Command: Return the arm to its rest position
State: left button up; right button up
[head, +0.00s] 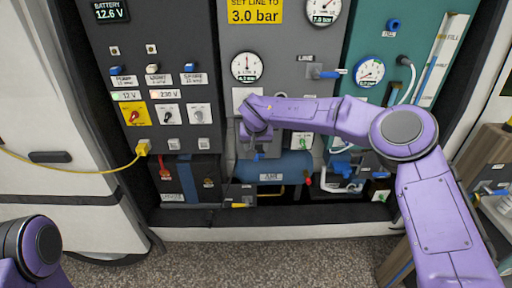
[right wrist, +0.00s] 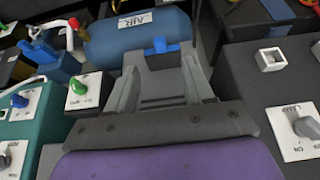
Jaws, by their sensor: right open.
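My right arm (head: 420,180) reaches in from the right, bent at the elbow, with its wrist in front of the middle grey panel (head: 275,98). My right gripper (head: 258,152) points at the panel just above the blue air tank (head: 288,169); the wrist partly hides it. In the right wrist view the grey fingers of the gripper (right wrist: 160,75) are open. A small blue part (right wrist: 160,46) shows at the fingertips; I cannot tell whether they touch it. My left arm (head: 38,250) shows only as a purple link at the lower left, and its gripper is out of view.
The left panel has switches, a red knob (head: 134,117) and a plugged yellow cable (head: 143,148). Gauges (head: 246,67) and a blue-handled lever (head: 325,73) sit near the arm. A green knob (right wrist: 78,87) is beside the gripper. A wooden shelf (head: 490,150) stands right. The gravel in front is clear.

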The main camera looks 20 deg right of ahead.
jog(key=s+d+f+m+t+h, duration=0.25)
jog(key=s+f+m, duration=0.55)
jog(key=s+f, duration=1.35)
jog(key=s+d+f+n+g, duration=0.1)
jog(key=s+d+f, duration=0.1)
jog(key=s, duration=0.6)
jog(key=s+d+f+n+g, duration=0.2)
jog(key=s+d+f, duration=0.1)
jog(key=s, duration=0.6)
jog(key=s+d+f+n+g, duration=0.1)
jog(key=s+d+f, duration=0.1)
jog(key=s, duration=0.7)
jog(key=shift+d+f+b, duration=0.2)
jog(key=shift+f+b, duration=0.25)
jog(key=shift+f, duration=0.45)
